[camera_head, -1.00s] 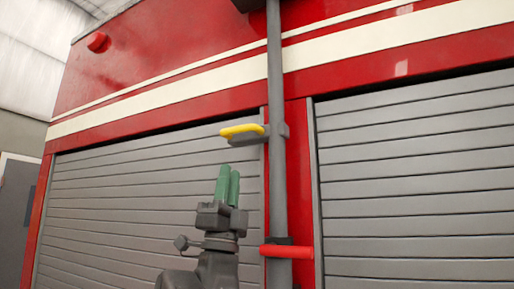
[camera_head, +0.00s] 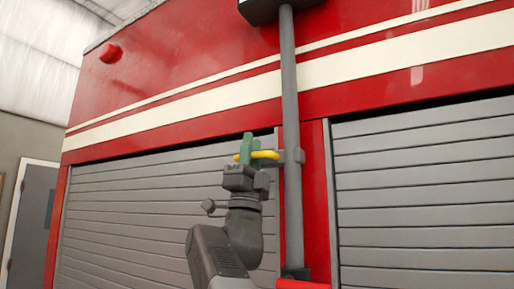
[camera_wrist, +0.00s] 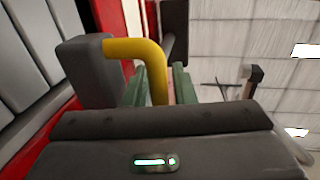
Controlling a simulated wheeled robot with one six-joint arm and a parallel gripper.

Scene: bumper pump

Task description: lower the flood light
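The flood light is probably the dark housing (camera_head: 268,10) at the top of the grey pole (camera_head: 290,110); the top of the frame cuts it off. A yellow handle (camera_head: 268,154) sticks out to the left from a grey bracket on the pole. In the wrist view the bent yellow handle (camera_wrist: 152,62) runs from a dark grey block (camera_wrist: 85,72) down between my green fingers. My gripper (camera_head: 247,150) points up at the handle, with its fingers on either side of it. A narrow gap shows beside the right finger, so it looks open around the handle.
A red lever (camera_head: 302,284) sits lower on the pole, cut by the bottom edge. The red truck side (camera_head: 180,70) with grey roller shutters (camera_head: 420,190) stands close behind. A grey door (camera_head: 32,225) is at the far left.

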